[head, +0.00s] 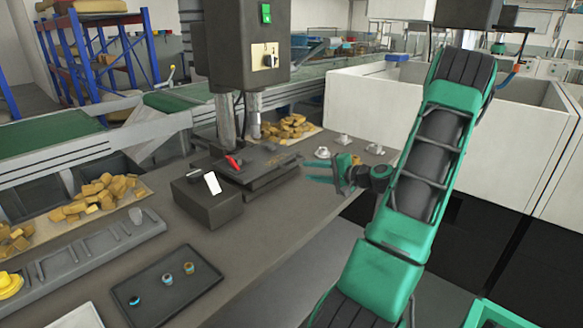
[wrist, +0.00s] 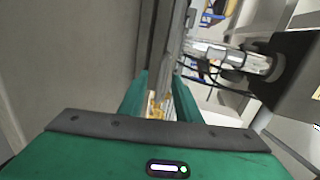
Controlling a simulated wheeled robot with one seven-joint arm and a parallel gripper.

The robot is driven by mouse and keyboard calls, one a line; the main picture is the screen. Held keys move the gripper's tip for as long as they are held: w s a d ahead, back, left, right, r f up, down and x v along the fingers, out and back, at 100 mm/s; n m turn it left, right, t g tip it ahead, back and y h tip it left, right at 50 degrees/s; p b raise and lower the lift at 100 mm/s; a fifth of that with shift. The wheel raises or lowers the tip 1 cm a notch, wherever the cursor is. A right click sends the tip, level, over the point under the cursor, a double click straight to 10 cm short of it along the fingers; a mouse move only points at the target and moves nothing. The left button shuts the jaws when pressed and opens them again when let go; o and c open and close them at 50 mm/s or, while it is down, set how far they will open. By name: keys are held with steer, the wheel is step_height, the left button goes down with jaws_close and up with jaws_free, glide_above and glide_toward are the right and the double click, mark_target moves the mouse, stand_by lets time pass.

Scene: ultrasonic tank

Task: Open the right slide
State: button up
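A press (head: 240,62) with a green switch and two metal columns stands on the grey workbench. Dark stacked plates (head: 262,168) lie at its foot; they look like the slides, but I cannot tell where the right slide begins or whether it is shut. A red handle (head: 233,161) shows on their left side. My gripper (head: 312,171) is to the right of the plates, above the bench edge, apart from them, with its green fingers pointing left. The wrist view shows the two fingers (wrist: 160,100) apart with nothing held between them; a metal column (wrist: 232,58) is at the right.
A dark box (head: 207,203) with a white switch stands in front of the plates. Small white cups (head: 343,139) and a yellow pile (head: 288,127) are behind. A black tray (head: 168,290) with small parts lies at the front. White tanks (head: 440,120) stand right.

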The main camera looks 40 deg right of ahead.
mark_target(295, 165)
steer(key=shift+m+h, duration=0.3)
steer(key=x, duration=0.7)
steer(key=d+x, duration=0.1)
steer(key=x, duration=0.2)
steer(key=shift+w+r, duration=0.25)
jaws_close()
steer(key=shift+d+r, duration=0.1)
steer(key=shift+d, duration=0.05)
